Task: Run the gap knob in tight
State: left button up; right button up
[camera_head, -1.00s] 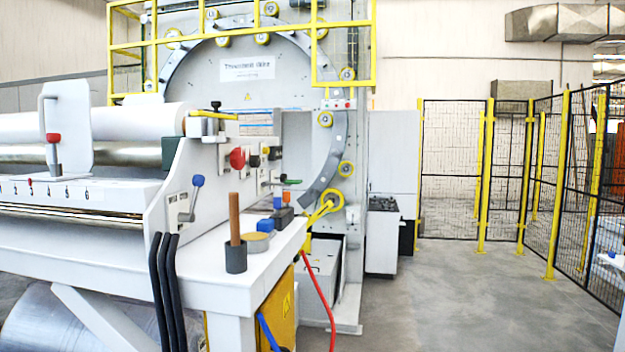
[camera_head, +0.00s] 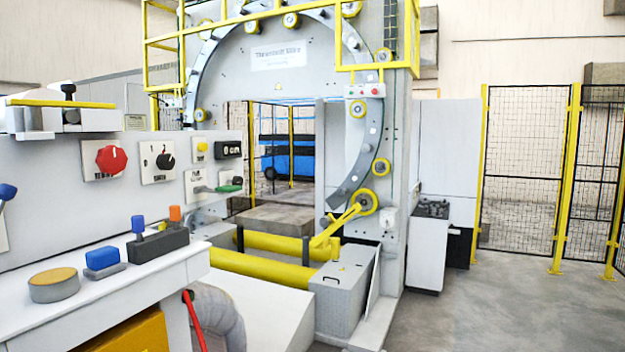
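Two knobs sit on the grey control panel (camera_head: 70,190) at the left. One is a large red knob (camera_head: 112,159) on a white plate. The other is a smaller black knob (camera_head: 165,161) on a white plate with number marks. The lettering under both is too small to read, so I cannot tell which one is the gap knob. To their right are a yellow button (camera_head: 201,146), a small dark display (camera_head: 229,149) and a green-handled lever (camera_head: 230,188). Neither of my grippers is in view.
A white ledge (camera_head: 133,287) below the panel holds a round tin (camera_head: 54,285), a blue block (camera_head: 102,258) and a dark box (camera_head: 158,246) with blue and orange tops. The wrapping ring (camera_head: 349,185) stands behind. Open floor (camera_head: 500,310) lies right, before a mesh fence (camera_head: 520,160).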

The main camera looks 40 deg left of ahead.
aim_at(237, 180)
jog(key=i+u, duration=0.2)
jog(key=i, duration=0.25)
jog(key=i+l+u, duration=0.2)
jog(key=i, duration=0.2)
jog(key=i+u, duration=0.2)
jog(key=i, duration=0.25)
jog(key=i+j+u, duration=0.1)
jog(key=i+u, duration=0.15)
jog(key=u, duration=0.2)
jog(key=i+u, duration=0.25)
jog(key=u, duration=0.25)
jog(key=i+u, duration=0.25)
jog(key=u, duration=0.2)
